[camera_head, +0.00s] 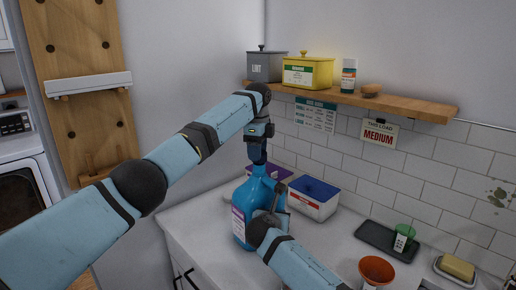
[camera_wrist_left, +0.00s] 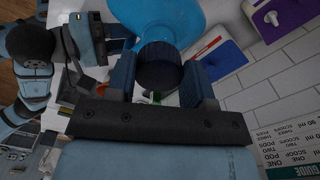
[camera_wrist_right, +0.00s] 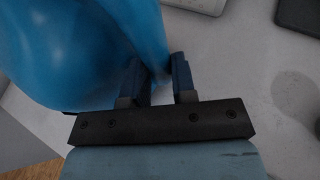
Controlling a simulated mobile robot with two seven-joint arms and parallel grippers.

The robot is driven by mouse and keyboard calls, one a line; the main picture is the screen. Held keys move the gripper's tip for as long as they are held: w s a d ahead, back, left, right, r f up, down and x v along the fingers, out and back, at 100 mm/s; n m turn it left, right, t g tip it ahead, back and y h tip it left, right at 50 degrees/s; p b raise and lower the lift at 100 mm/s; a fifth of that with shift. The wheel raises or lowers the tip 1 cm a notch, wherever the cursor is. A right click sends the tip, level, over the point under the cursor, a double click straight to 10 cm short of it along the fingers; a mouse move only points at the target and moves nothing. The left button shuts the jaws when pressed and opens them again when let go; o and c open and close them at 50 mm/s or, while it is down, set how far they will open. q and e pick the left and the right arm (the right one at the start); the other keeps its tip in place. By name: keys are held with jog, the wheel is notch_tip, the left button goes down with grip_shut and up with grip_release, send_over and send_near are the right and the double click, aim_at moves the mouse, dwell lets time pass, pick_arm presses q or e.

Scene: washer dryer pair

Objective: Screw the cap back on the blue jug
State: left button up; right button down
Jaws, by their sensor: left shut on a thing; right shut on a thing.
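The blue jug (camera_head: 255,195) stands upright on the white counter. It also shows in the left wrist view (camera_wrist_left: 165,14) and the right wrist view (camera_wrist_right: 70,45). My left gripper (camera_head: 258,155) points down over the jug's neck. Its fingers are shut on the dark blue cap (camera_wrist_left: 159,66), which is at the jug's mouth; I cannot tell whether it is threaded on. My right gripper (camera_wrist_right: 160,75) is shut on the jug's handle (camera_wrist_right: 151,35) at the jug's right side. The head view partly hides the right fingers behind my arm.
A white box with a blue rim (camera_head: 314,199) stands close right of the jug, with a purple-topped box (camera_head: 278,172) behind. An orange bowl (camera_head: 376,271), a dark tray (camera_head: 375,238) with a green cup (camera_head: 403,237), and a soap dish (camera_head: 456,271) sit farther right. A wooden shelf (camera_head: 400,104) overhangs the counter.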

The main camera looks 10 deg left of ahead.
dwell(0.5)
pick_arm(q)
jog(key=shift+f, duration=0.85)
jog(key=shift+f, duration=0.6)
jog(key=m, duration=0.4)
jog(key=shift+w, duration=0.1)
jog(key=m, duration=0.6)
jog(key=shift+w+d+m, duration=0.1)
jog(key=shift+d+m, duration=0.1)
jog(key=shift+m, duration=0.1)
jog(key=m, duration=0.4)
jog(key=shift+d, duration=0.1)
jog(key=m, duration=0.5)
jog(key=shift+d, duration=0.15)
